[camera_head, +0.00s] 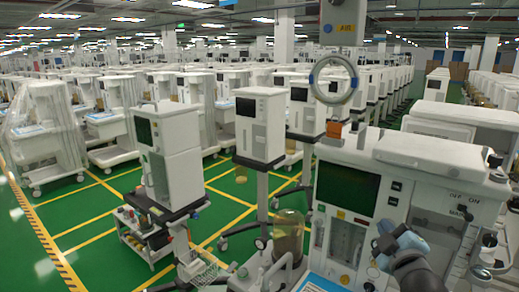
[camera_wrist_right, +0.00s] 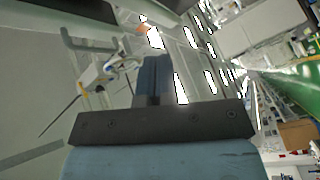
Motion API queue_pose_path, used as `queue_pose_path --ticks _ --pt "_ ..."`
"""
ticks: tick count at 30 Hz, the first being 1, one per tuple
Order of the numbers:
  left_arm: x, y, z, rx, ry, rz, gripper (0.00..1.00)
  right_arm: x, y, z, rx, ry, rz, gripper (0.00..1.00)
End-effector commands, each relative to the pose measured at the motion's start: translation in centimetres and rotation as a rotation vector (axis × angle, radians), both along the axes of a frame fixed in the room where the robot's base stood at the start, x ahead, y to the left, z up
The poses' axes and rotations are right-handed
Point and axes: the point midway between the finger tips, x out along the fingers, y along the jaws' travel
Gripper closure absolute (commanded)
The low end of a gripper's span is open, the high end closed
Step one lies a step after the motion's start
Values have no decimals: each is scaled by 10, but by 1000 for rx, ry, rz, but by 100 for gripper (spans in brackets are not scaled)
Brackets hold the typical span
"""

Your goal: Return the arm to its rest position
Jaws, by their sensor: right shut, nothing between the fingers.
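My right gripper (camera_head: 385,243) is low at the right of the head view, in front of the nearest anaesthesia cart (camera_head: 362,156). Its blue-grey and dark parts cover some of that cart's lower front. In the right wrist view, the two blue fingers of this gripper (camera_wrist_right: 156,77) are together and hold nothing. They look apart from the pale machine surfaces behind them. My left gripper and left arm are not in view.
A clear canister (camera_head: 288,236) is close to my arm. Green floor (camera_head: 100,205) with yellow lines is open at the left. Rows of carts fill the back.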

Motion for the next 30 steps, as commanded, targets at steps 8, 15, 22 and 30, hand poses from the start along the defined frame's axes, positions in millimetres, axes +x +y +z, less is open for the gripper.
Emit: queue_pose_path --ticks 8,15,22,30 --pt "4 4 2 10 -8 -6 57 -135 5 -157 419 587 -172 100" --pt "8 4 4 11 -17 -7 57 -232 12 -212 604 909 -304 100" --pt "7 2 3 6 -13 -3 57 -297 18 -234 699 1106 -395 100" --pt "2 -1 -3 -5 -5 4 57 -340 26 -256 771 1234 -449 100"
